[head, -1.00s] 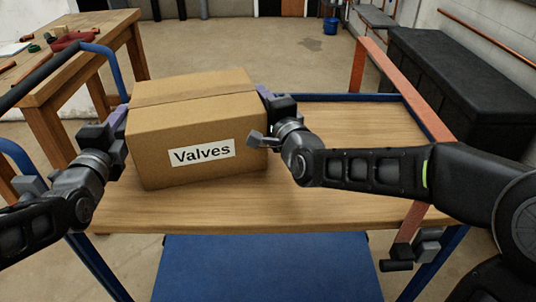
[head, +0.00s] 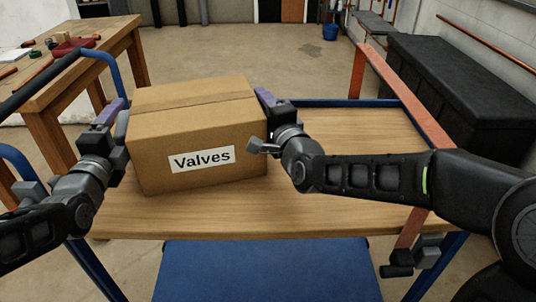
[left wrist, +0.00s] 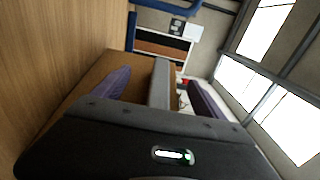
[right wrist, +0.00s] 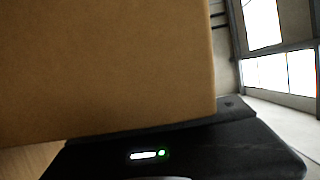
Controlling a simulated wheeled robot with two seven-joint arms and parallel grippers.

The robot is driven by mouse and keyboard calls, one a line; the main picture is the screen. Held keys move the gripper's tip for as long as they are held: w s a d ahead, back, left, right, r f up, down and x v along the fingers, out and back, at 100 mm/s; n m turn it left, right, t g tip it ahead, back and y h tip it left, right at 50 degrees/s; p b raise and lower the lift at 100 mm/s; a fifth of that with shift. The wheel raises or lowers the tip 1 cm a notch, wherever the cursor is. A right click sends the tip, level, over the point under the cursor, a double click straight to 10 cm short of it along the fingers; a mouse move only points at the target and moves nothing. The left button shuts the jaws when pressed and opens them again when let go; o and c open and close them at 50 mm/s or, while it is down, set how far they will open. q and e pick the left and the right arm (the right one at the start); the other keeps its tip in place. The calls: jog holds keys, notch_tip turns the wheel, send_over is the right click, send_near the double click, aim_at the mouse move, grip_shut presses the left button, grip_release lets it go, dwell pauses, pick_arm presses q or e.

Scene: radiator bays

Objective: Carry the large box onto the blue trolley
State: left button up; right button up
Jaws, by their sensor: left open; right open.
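A large brown cardboard box (head: 200,125) with a "Valves" label stands on the wooden top deck of the blue trolley (head: 365,130), left of its middle. My left gripper (head: 112,110) is open, close beside the box's left side; I cannot tell if it touches. The left wrist view shows its two purple fingers apart, with the box's cardboard (left wrist: 138,90) near them. My right gripper (head: 263,97) is open at the box's right side near the far corner. In the right wrist view the box (right wrist: 105,65) fills much of the picture and hides the fingers.
A wooden workbench (head: 105,35) with tools stands at the back left. A long black chest (head: 455,85) is at the right. The deck right of the box is clear. A blue bucket (head: 330,31) stands far back.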

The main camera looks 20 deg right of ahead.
pick_arm(q)
notch_tip(320, 180, up, 10)
jog(key=shift+r, duration=0.15)
dwell(0.5)
pick_arm(e)
jog(key=shift+a, duration=0.1)
jog(key=shift+o, duration=0.5)
jog(key=o, duration=0.7)
jog(key=s, duration=0.5)
jog(key=s+d, duration=0.1)
jog(key=s, duration=0.1)
jog(key=shift+s, duration=0.2)
